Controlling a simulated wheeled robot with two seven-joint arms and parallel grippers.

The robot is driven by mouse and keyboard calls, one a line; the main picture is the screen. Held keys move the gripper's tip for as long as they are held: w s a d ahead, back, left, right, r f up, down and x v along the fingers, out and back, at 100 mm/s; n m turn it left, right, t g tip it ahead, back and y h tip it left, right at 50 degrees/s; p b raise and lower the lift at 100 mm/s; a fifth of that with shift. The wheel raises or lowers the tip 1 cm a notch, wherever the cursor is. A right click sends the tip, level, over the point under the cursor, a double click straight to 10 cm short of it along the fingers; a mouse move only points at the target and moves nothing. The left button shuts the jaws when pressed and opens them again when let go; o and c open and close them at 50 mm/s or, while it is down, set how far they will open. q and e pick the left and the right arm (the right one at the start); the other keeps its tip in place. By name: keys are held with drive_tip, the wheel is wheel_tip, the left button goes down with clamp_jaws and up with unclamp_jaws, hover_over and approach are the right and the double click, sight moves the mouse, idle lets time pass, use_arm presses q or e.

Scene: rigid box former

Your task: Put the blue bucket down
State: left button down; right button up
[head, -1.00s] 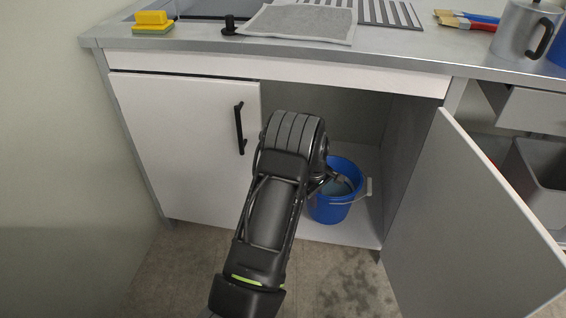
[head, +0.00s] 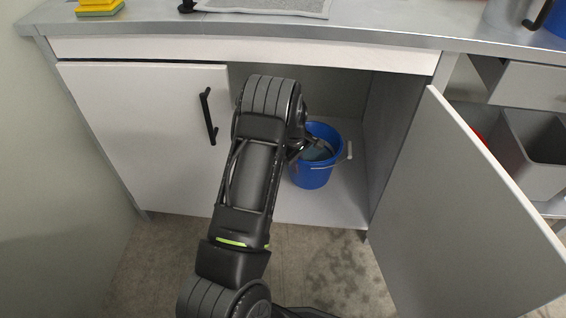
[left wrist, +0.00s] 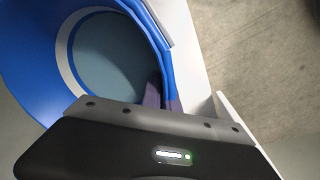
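The blue bucket (head: 312,174) is upright inside the open cabinet under the counter, its base over the pale cabinet floor (head: 338,205). I cannot tell whether its base touches the floor. Its wire handle with a white grip (head: 349,150) hangs to the right. My left gripper (head: 304,149) is at the bucket's upper left rim, mostly hidden behind my own forearm. In the left wrist view the bucket's blue wall (left wrist: 28,58) and grey inside fill the upper left, close to the gripper body. My right gripper is not in view.
The open right door (head: 455,200) stands out to the right of the opening. The closed left door (head: 150,140) with a black handle is on the left. A counter (head: 380,43) overhangs above. A grey bin (head: 530,155) sits at the far right. Cabinet floor right of the bucket is clear.

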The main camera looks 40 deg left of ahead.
use_arm(q)
drive_tip(key=shift+w+f+b, duration=0.2)
drive_tip(key=shift+f+b, duration=0.25)
drive_tip(key=shift+f, duration=1)
wheel_tip(320, 180, down, 5)
drive_tip(key=shift+b, duration=1.05)
drive_tip(key=c, duration=2)
unclamp_jaws()
drive_tip(key=shift+s+f, duration=0.15)
drive_tip(key=shift+s, duration=0.05)
drive_tip(key=shift+c, duration=0.2)
drive_tip(key=o, duration=0.4)
